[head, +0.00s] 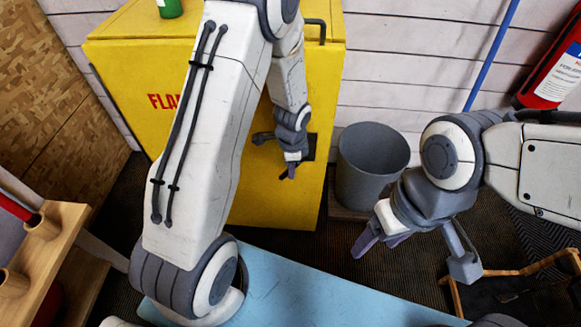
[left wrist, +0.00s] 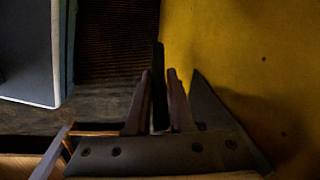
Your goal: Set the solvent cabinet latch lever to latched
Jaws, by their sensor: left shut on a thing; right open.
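The yellow solvent cabinet (head: 270,205) stands at the back, partly hidden by my left arm. My left gripper (head: 290,172) is at the cabinet's front, near its right edge. In the left wrist view its two fingers (left wrist: 161,105) are shut on the dark latch lever (left wrist: 158,62), which sticks out between them. In the head view the lever is mostly hidden by the gripper, so its exact angle is hard to tell. A dark latch plate (head: 309,147) shows beside the gripper. My right gripper (head: 381,243) is open and empty, in front of the grey bin.
A grey bin (head: 372,165) stands right of the cabinet. A green can (head: 170,8) is on the cabinet top. A red extinguisher (head: 553,75) is at the upper right, a wooden rack (head: 50,250) at the left. A light blue surface (head: 300,290) lies in front.

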